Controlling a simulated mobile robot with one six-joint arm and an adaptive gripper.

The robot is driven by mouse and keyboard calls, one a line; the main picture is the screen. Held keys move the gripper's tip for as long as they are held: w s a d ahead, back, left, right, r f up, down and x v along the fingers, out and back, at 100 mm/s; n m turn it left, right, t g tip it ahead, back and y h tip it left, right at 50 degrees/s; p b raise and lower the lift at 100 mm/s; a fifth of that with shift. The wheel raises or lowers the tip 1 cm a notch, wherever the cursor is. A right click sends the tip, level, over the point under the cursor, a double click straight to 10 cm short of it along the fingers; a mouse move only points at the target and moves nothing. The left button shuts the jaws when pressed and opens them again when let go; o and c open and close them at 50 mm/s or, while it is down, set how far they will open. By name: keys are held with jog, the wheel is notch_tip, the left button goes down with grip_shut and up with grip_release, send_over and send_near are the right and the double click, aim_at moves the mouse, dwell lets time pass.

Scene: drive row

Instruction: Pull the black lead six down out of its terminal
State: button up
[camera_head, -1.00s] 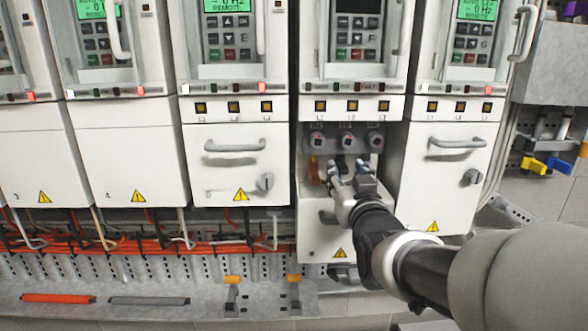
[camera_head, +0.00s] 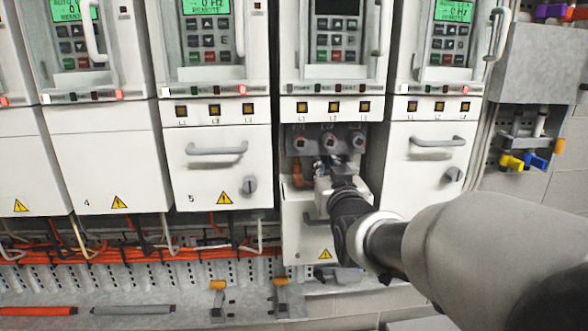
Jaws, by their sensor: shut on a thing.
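Drive six (camera_head: 333,40) has a dark screen, and its lower cover (camera_head: 305,238) is lowered. The opened bay shows a grey terminal block (camera_head: 309,139) with three round terminals. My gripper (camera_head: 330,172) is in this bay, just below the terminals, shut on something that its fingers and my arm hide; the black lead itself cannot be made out. A copper-orange lead end (camera_head: 297,176) shows to the left of the fingers.
Drive five (camera_head: 221,165) on the left and the drive on the right (camera_head: 426,160) have closed covers with handles. Orange cables (camera_head: 130,253) run in a trunk below. Orange (camera_head: 38,311) and grey (camera_head: 133,309) bars lie on the ledge. Coloured clamps (camera_head: 535,160) hang at right.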

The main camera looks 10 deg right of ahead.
grip_shut()
notch_tip(320, 180, down, 3)
jog(key=b, duration=0.3)
jog(key=shift+r, duration=0.25)
jog(key=o, duration=0.6)
grip_release()
jog(key=shift+o, duration=0.2)
